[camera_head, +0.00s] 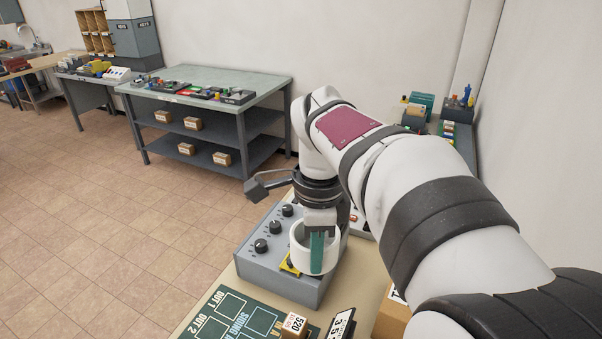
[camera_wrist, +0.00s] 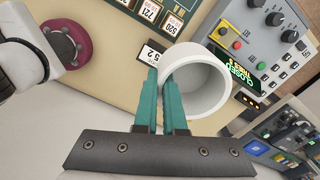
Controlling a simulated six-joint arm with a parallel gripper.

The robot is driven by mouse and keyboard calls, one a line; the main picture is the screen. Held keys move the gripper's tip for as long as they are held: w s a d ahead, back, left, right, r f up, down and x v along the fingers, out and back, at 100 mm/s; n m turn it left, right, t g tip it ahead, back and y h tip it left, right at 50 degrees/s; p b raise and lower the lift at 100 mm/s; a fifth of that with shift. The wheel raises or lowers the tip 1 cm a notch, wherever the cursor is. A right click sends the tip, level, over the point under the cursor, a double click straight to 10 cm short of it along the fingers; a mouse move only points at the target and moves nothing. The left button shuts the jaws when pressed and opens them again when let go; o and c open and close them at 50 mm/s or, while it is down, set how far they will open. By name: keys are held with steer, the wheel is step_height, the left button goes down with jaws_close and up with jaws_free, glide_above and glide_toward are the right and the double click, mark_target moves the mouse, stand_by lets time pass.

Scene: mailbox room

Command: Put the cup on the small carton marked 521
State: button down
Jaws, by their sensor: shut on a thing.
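A white cup (camera_head: 299,258) is held by my gripper (camera_head: 317,252), over or beside the grey control box in the head view. In the wrist view, the cup (camera_wrist: 206,88) sits at the right of the green fingers (camera_wrist: 160,80), which are close together at its wall; its open mouth shows. A small carton marked 520 (camera_head: 293,325) stands at the bottom edge of the head view, below the cup in the picture. I cannot make out a carton marked 521; small labels at the top of the wrist view are partly cut off.
The grey control box (camera_head: 284,284) has black knobs. A dark green mat (camera_head: 224,322) with white printing lies on the near table. A black-and-white number sign (camera_head: 340,325) and a larger brown carton (camera_head: 388,319) are nearby. A lit CLOSED display (camera_wrist: 235,75) shows in the wrist view.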

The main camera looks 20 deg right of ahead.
steer(key=s+d+m, duration=0.1)
steer(key=s+d, duration=0.6)
steer(key=d, duration=0.5)
steer(key=s+d+m, duration=0.1)
steer(key=s+d, duration=0.5)
steer(key=d, duration=0.6)
steer(key=w+a+f, duration=0.1)
steer(key=w+f, duration=0.2)
steer(key=f, duration=0.1)
steer(key=w+a+f, duration=0.1)
steer(key=w+f, duration=0.3)
steer(key=w+a+f, duration=0.1)
steer(key=w+f, duration=0.2)
steer(key=f, duration=0.1)
steer(key=shift+w+a, duration=0.1)
steer(key=shift+w, duration=0.1)
steer(key=shift+w+f, duration=0.2)
steer(key=shift+f, duration=1.85)
steer(key=shift+f, duration=0.15)
steer(key=c, duration=1)
jaws_free()
